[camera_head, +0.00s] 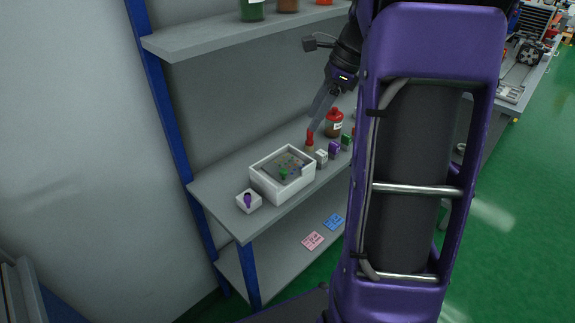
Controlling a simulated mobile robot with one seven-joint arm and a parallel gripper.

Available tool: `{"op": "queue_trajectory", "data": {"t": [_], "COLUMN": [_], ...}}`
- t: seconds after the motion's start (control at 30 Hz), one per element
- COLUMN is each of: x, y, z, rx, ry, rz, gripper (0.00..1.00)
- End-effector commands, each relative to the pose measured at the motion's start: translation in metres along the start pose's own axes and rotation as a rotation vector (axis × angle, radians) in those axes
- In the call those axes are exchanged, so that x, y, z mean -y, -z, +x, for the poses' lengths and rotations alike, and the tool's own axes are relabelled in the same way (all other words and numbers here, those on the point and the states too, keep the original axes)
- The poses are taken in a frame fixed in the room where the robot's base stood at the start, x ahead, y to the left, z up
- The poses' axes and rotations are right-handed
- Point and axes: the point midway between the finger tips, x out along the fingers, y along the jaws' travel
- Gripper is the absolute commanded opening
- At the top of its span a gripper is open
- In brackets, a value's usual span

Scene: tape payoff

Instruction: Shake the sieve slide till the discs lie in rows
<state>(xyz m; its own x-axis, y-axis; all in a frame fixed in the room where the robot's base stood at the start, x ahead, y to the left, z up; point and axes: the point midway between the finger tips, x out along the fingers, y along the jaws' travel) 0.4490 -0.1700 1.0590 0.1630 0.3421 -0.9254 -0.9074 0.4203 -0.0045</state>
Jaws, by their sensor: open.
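A white open box (254,179) stands on the middle shelf. Its recessed grey plate (273,169) bears a green knob (284,174) and several small coloured specks, perhaps the discs; I cannot make out whether they lie in rows. The plate looks like the sieve slide. My gripper (314,123) points down behind the box's right end, near a red-topped piece (310,138). The gripper is open, and its fingers look thin and dark. I cannot tell whether it touches the red top. It is apart from the green knob.
A white block with a purple knob (247,200) stands left of the box. Small blocks (334,150) and a red-capped bottle (334,124) stand to the right. An upper shelf (200,42) overhangs the back. Pink and blue cards (313,240) lie below. My purple column hides the shelf's right end.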

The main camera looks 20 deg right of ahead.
Motion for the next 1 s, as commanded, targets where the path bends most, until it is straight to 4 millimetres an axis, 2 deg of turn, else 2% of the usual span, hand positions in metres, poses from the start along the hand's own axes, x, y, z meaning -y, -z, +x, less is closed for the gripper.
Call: {"op": "queue_trajectory", "data": {"t": [0.6, 0.8, 1.0], "x": [-0.002, -0.002, -0.002], "y": [0.001, 0.0, 0.0], "z": [0.13, 0.158, 0.167], "rx": [0.004, 0.004, 0.004], "ry": [-0.007, -0.006, -0.005], "rz": [0.0, 0.0, 0.0], "gripper": [0.57, 0.57, 0.57]}}
